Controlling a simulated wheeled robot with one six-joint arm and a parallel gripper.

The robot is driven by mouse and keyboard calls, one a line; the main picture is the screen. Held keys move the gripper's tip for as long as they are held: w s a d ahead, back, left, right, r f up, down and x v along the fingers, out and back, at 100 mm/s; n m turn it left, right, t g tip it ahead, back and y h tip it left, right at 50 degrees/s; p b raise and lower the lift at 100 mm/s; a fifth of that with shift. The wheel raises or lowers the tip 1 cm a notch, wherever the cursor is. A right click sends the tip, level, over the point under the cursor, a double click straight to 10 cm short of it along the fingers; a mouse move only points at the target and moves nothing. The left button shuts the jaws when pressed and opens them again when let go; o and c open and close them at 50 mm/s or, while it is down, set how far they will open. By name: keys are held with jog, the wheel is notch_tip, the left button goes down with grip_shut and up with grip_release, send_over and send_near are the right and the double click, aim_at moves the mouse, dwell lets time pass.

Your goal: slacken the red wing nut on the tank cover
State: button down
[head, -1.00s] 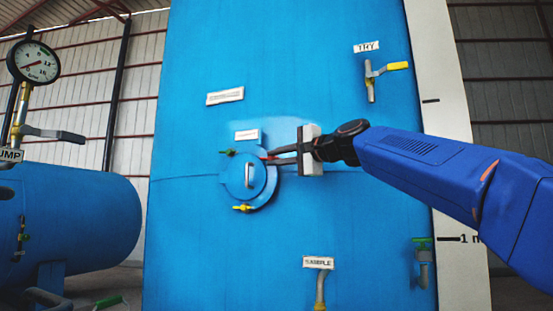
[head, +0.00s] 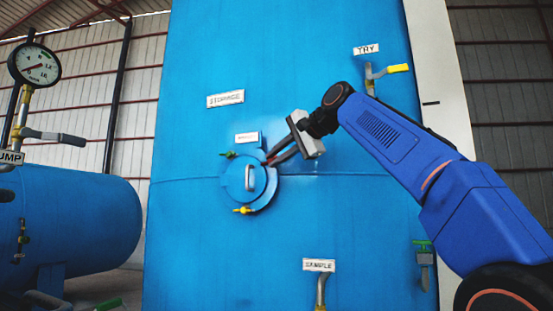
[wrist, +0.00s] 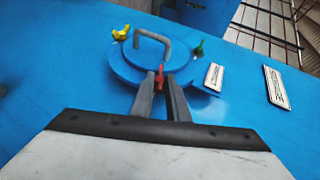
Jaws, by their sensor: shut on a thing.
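The round blue tank cover (head: 236,184) with a grey handle (head: 250,178) is on the front of the large blue tank. A green wing nut (head: 229,154) sits at its upper left and a yellow wing nut (head: 243,210) at its bottom. The red wing nut (wrist: 160,76) is at the cover's near edge in the wrist view, between my fingertips. My gripper (head: 270,160) reaches in from the upper right in the head view and is shut on the red wing nut. The fingers mostly hide the nut in the head view.
A STORAGE label (head: 225,99) and a smaller label (head: 247,138) are above the cover. A SAMPLE pipe (head: 320,290) is below. A smaller blue tank (head: 75,215) stands left.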

dwell(0.3)
jog(key=c, duration=1.7)
grip_release()
jog(key=v, duration=1.7)
jog(key=shift+s+r, duration=0.15)
jog(key=shift+r, duration=0.05)
